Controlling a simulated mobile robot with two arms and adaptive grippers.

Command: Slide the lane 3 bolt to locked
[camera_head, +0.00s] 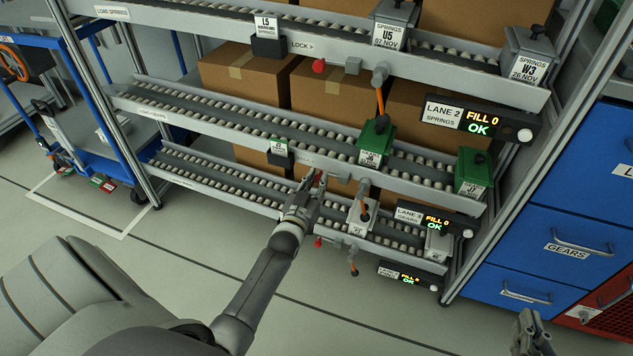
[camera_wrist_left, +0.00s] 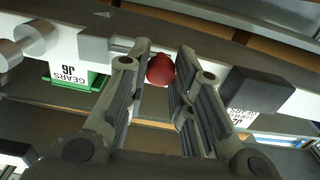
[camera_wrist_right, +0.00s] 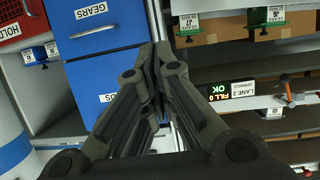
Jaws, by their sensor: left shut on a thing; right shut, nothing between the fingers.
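The gears lane's bolt has a red knob (camera_wrist_left: 160,68) on a metal rod that runs to a grey block (camera_wrist_left: 95,46) on the rail. The lane number on the gears display (camera_head: 424,217) is hard to read. My left gripper (camera_wrist_left: 163,85) has its fingers closed on either side of the knob; in the head view it (camera_head: 316,184) is at the front of the middle rail and mostly hides the knob. My right gripper (camera_head: 532,322) is shut and empty at the bottom right; its fingers meet in the right wrist view (camera_wrist_right: 157,55).
The springs lane above has its own red knob (camera_head: 318,65) beside a LOCK label, and the lowest lane has another red knob (camera_head: 317,243). A green gears bin (camera_head: 375,140) and a dark tag holder (camera_wrist_left: 255,90) are close by. Blue drawers (camera_head: 545,205) stand right.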

